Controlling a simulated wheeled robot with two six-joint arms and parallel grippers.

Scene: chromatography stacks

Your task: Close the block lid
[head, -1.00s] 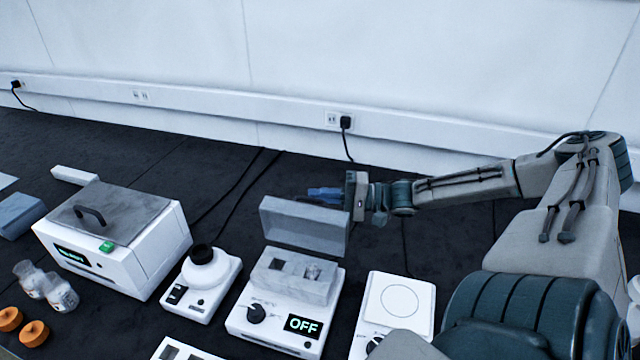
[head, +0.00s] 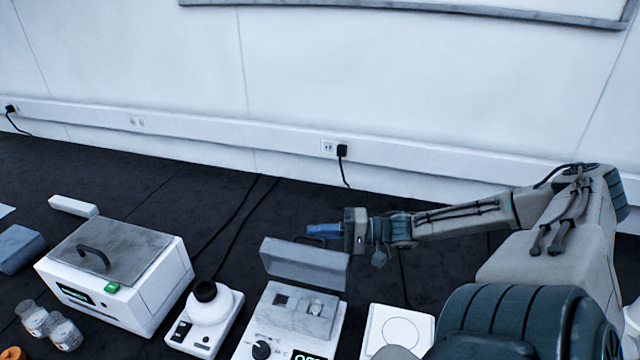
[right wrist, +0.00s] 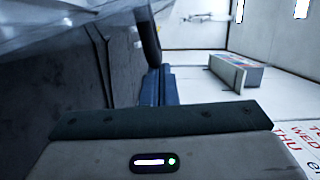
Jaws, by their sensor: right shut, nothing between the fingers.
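The block heater (head: 252,327) is a white unit with a dark knob and a partly cut-off display, at the bottom centre of the head view. Its grey metal block (head: 300,312) has wells on top and is uncovered. The grey block lid (head: 303,265) stands raised and tilted at the block's rear, with a dark handle on its far side. My right gripper (head: 325,231), with blue fingers, is shut and empty just behind the lid's top edge. I cannot tell whether it touches the lid or handle. Its blue fingers (right wrist: 160,86) also show in the right wrist view. My left gripper is out of view.
A white device with a round top (head: 208,306) stands left of the heater, and a larger lidded white box (head: 150,295) farther left. A white plate device (head: 375,330) is to the right. Cables cross the dark bench behind, which is otherwise clear.

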